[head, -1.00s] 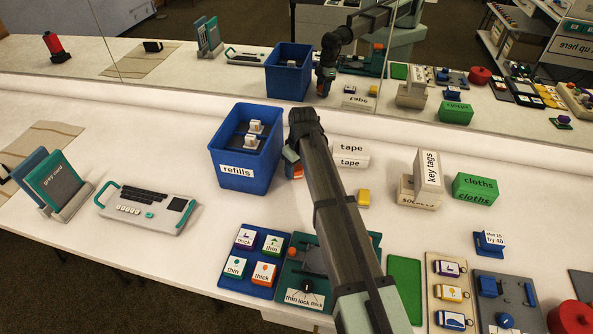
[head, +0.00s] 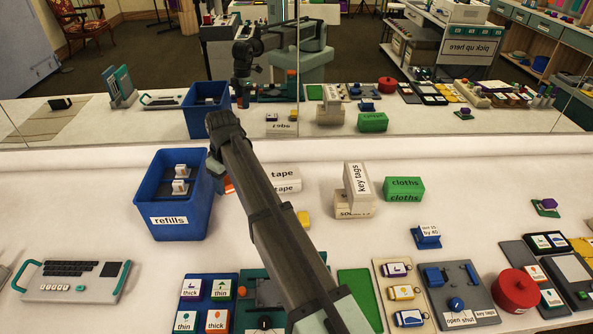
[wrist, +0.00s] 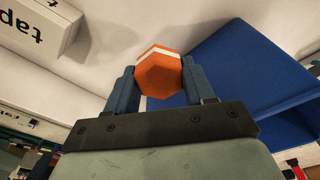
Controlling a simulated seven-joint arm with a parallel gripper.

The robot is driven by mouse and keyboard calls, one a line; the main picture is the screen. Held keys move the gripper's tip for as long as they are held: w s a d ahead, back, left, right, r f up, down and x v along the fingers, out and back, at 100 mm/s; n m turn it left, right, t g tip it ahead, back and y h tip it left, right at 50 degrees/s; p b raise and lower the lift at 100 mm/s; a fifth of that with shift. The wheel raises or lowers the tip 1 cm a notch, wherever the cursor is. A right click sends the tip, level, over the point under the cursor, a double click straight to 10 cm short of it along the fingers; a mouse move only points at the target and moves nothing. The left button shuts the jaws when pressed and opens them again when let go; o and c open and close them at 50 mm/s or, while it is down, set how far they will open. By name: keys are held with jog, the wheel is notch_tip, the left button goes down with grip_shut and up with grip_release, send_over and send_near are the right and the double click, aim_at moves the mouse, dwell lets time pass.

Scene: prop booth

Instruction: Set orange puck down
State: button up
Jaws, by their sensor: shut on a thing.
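The orange puck (wrist: 160,72) is six-sided with a pale band. In the wrist view it sits between the two fingers of my gripper (wrist: 161,80), which are shut on it. In the head view only a small orange sliver of the puck (head: 229,186) shows past my arm, just right of the blue refills bin (head: 178,230). The bin's blue wall also fills the right of the wrist view (wrist: 245,65). The puck appears outside the bin, over the white bench top. I cannot tell whether it touches the bench.
A mirror behind reflects the bench. Bare bench lies left of the bin.

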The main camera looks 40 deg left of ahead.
jog(key=w+d+m, duration=0.1)
jog(key=w, duration=0.4)
jog(key=w+d+m, duration=0.1)
jog(key=w+d, duration=0.1)
jog(key=w, duration=0.4)
jog(key=w+d+m, duration=0.1)
jog(key=w+m, duration=0.1)
jog(key=w, duration=0.3)
jog(key=shift+w+d+r, duration=0.15)
jog(key=shift+w+d, duration=0.05)
jog(key=shift+w, duration=0.05)
jog(key=w+d+m+t, duration=0.1)
jog(key=w+d+m, duration=0.5)
jog(key=w, duration=1)
jog(key=m+h, duration=0.1)
jog(key=m, duration=0.6)
send_over(429, 173)
jog(key=shift+t, duration=0.3)
jog(key=shift+s+f, duration=0.2)
jog(key=shift+f, duration=2.3)
jog(key=shift+s+f, duration=0.15)
jog(key=shift+f, duration=2.3)
jog(key=o, duration=1.1)
jog(key=shift+f, duration=0.1)
jog(key=shift+c, duration=0.2)
